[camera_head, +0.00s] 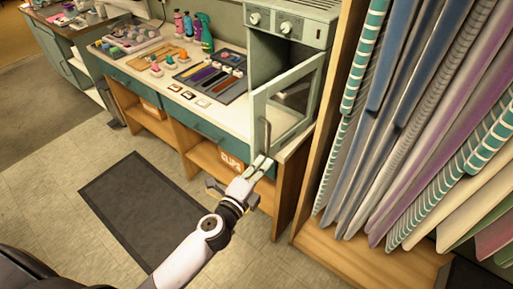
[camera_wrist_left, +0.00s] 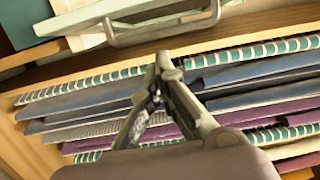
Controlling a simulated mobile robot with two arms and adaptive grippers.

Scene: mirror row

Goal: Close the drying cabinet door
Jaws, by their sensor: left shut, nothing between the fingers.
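The drying cabinet (camera_head: 289,32) is a grey-green box with knobs on top, standing at the right end of the counter. Its door (camera_head: 308,107), a pale green frame with a window, stands open and swung outward, with part of the interior visible at the left. A bar handle (camera_head: 267,135) is on the door's free side; it also shows at the top of the left wrist view (camera_wrist_left: 160,31). My left gripper (camera_head: 263,163) is just below the handle, shut and empty. In the left wrist view, its fingertips (camera_wrist_left: 164,62) are close to the handle; contact is unclear. My right gripper is not in view.
The counter (camera_head: 229,114) holds a tray of tools, bottles and small jars. Below is a shelf with a box marked CLIPS (camera_head: 231,162). A dark mat (camera_head: 137,207) lies on open floor.

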